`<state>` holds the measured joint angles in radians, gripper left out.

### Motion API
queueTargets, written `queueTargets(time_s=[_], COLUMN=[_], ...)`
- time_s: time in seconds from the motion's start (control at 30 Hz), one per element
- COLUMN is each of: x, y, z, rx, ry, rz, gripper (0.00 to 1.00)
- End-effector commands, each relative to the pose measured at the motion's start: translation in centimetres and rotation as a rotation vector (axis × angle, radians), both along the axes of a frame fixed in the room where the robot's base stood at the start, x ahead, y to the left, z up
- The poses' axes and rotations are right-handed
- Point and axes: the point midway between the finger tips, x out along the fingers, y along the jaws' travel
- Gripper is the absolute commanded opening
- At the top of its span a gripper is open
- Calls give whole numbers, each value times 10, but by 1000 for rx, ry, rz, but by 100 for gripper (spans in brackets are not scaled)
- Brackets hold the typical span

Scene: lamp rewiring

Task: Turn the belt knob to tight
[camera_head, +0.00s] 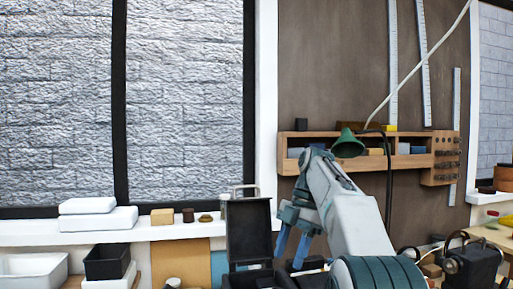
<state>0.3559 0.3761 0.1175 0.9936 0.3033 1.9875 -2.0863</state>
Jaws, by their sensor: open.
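I cannot make out a belt knob anywhere in this view. My gripper (291,250) hangs at the lower middle, with its two blue fingers pointing down and a gap between them. I see nothing between the fingers. It is just right of a dark case (248,230) with a raised lid in the picture. My pale arm covers much of the bench behind it, so things there are hidden.
A green lamp shade (348,145) hangs before a wooden wall shelf (300,140). A dark machine (471,265) stands at lower right. A black bin (107,262) and a white basin (35,268) are at lower left. White boxes (98,219) lie on the sill.

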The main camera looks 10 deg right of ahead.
Motion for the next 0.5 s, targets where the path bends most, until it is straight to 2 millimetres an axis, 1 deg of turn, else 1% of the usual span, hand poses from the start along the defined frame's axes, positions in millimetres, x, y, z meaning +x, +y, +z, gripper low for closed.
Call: queueTargets(time_s=[0.03,0.2,0.47,0.5], x=[2,4,8,5], y=[-4,-12,-22,-16], z=[16,37,64,56], rx=[0,0,1,-17], ry=[-2,1,1,8], rz=[-2,-2,-3,-36], gripper=[48,48,48,48])
